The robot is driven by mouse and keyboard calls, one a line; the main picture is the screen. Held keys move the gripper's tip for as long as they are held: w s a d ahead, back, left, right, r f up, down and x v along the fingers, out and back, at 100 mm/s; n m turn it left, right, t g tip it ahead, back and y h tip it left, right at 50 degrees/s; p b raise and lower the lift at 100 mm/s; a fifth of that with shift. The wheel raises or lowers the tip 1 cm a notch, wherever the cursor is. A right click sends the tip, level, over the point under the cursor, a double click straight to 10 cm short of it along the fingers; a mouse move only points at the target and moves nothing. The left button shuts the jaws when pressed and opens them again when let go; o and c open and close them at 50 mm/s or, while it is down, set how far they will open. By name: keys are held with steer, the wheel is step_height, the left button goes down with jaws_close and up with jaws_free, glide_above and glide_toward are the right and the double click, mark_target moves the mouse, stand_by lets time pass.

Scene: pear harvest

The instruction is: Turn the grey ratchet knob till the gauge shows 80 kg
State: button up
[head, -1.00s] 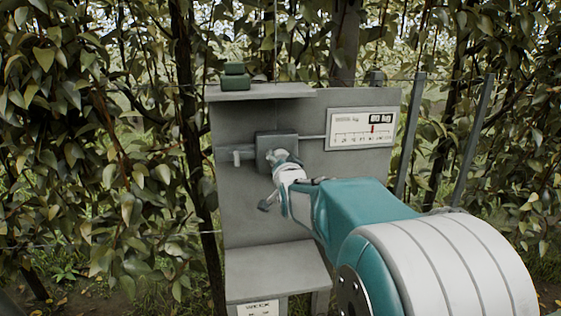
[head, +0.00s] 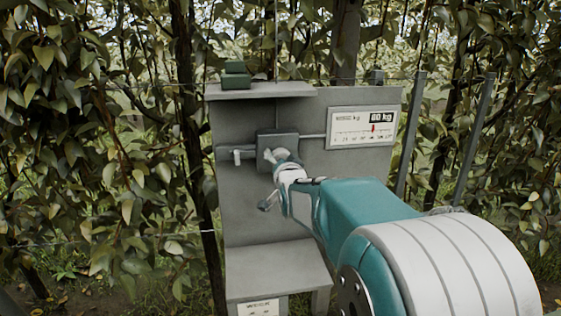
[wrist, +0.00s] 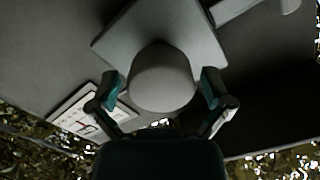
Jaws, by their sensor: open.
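The grey ratchet knob (wrist: 162,78) is round and sits on a square grey housing (head: 292,150). In the wrist view my gripper (wrist: 161,88) is open, with one finger on each side of the knob; whether the pads touch it I cannot tell. In the head view my gripper (head: 276,180) is at the housing and hides most of the knob. The gauge (head: 361,128) is a white panel to the right, with a red pointer right of the scale's middle. Its dark readout appears to say 80 kg. The gauge also shows at lower left in the wrist view (wrist: 72,112).
The grey back panel (head: 240,207) carries the housing, and a grey shelf (head: 275,272) juts out below. A green block (head: 235,76) stands on the top ledge (head: 260,91). Leafy trees and metal posts (head: 410,135) surround the stand.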

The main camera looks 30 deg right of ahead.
steer(key=v, duration=1.1)
steer(key=shift+s+a, duration=0.2)
steer(key=shift+s, duration=0.15)
steer(key=shift+f, duration=0.1)
steer(key=s+a+f+n+g+y, duration=0.2)
steer(key=s+a+f+n+g, duration=0.3)
steer(key=s, duration=0.6)
steer(key=s+a+f+n+g+y, duration=0.2)
steer(key=s+a+f+n+g, duration=0.3)
steer(key=s+a, duration=0.3)
steer(key=s+f+g, duration=0.1)
steer(key=s, duration=0.2)
steer(key=shift+a+f+y, duration=0.25)
steer(key=shift+f+y, duration=0.1)
steer(key=shift+y, duration=0.05)
stand_by(1.4)
